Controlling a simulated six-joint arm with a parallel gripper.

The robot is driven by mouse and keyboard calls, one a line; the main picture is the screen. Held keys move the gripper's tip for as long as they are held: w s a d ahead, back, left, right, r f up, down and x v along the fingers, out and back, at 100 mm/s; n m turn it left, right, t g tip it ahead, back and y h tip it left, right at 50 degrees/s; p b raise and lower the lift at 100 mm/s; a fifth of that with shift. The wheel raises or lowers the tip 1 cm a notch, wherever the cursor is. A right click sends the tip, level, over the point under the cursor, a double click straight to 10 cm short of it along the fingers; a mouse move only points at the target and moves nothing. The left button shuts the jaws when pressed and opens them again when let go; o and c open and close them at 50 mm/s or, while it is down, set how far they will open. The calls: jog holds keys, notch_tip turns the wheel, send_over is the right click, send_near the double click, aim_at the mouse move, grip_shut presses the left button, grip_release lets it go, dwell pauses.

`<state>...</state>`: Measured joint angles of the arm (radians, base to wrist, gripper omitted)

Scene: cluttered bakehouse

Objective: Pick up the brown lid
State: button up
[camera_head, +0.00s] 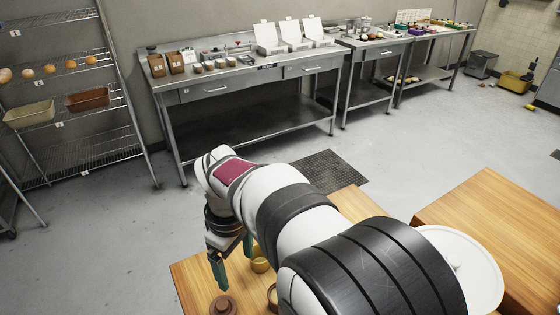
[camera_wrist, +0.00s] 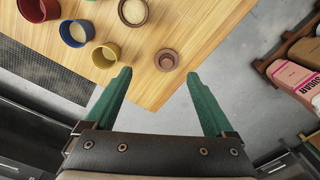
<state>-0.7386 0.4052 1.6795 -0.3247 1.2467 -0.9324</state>
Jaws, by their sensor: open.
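The brown lid (camera_head: 223,305) is a small round disc with a raised knob, lying on the wooden table near its edge. In the wrist view the brown lid (camera_wrist: 167,61) shows beyond the fingertips, roughly between their lines and near the table's corner. My gripper (camera_head: 235,271) points down with its two green fingers apart, above the table and apart from the lid. In the wrist view my gripper (camera_wrist: 158,75) is open with nothing between its fingers.
On the wooden table (camera_wrist: 200,25), a yellow pot (camera_wrist: 103,57), a blue pot (camera_wrist: 76,32), a red pot (camera_wrist: 38,8) and a brown bowl (camera_wrist: 133,12) stand left of the lid. A white round plate (camera_head: 468,268) is at the right. Steel benches (camera_head: 250,82) stand behind.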

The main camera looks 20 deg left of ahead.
aim_at(222, 304)
jog(key=a+f+n, duration=0.3)
jog(key=a, duration=0.2)
jog(key=f, duration=0.5)
jog(key=s+f, duration=0.1)
jog(key=f, duration=0.9)
jog(key=shift+s+f, duration=0.15)
jog(key=c, duration=1)
